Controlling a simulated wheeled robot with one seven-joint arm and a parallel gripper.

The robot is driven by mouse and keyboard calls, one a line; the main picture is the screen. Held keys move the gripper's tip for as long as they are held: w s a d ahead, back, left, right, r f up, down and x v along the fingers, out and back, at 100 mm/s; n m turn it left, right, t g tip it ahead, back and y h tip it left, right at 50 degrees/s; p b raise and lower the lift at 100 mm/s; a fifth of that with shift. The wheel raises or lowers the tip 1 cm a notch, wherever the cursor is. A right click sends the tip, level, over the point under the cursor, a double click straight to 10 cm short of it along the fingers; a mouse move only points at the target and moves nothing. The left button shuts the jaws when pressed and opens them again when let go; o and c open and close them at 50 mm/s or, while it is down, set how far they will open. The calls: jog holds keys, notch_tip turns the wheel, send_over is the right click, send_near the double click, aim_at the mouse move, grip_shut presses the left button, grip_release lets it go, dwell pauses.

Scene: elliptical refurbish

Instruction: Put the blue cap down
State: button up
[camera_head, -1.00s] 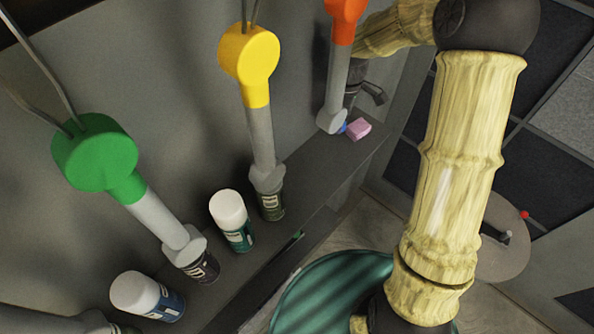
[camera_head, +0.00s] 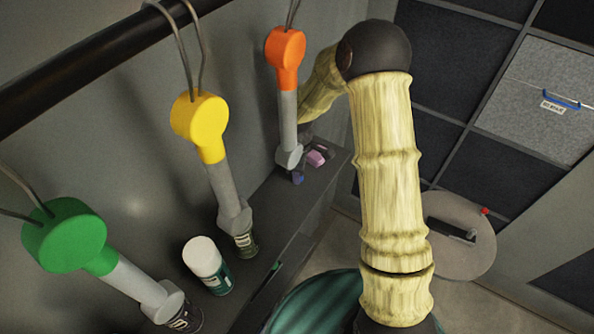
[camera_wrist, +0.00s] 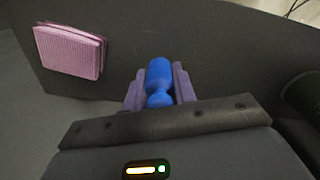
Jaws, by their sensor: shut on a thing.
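The blue cap (camera_wrist: 158,76) sits between the two purple-grey fingers of my gripper (camera_wrist: 159,92) in the wrist view. My gripper is shut on it. The cap has a wide rounded part beyond the fingertips and a narrower waist near the fingers. In the head view a small blue spot (camera_head: 298,178) shows at the far end of the grey shelf, below the orange-topped hanging tube; my gripper there is small and partly hidden. The cap is close to the shelf surface; I cannot tell whether it touches.
A pink sponge block (camera_wrist: 68,52) lies left of the cap on the grey shelf (camera_head: 325,178). A dark cylinder (camera_wrist: 303,98) stands at right in the wrist view. Spray cans, one white-capped (camera_head: 203,256), and hanging tubes with yellow (camera_head: 200,118) and orange (camera_head: 285,48) heads line the shelf.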

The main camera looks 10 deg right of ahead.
jog(key=shift+f, duration=0.45)
jog(key=shift+f, duration=0.1)
jog(key=o, duration=0.9)
jog(key=shift+o, duration=0.2)
notch_tip(320, 180, up, 12)
jog(key=b, duration=0.3)
jog(key=shift+b, duration=0.4)
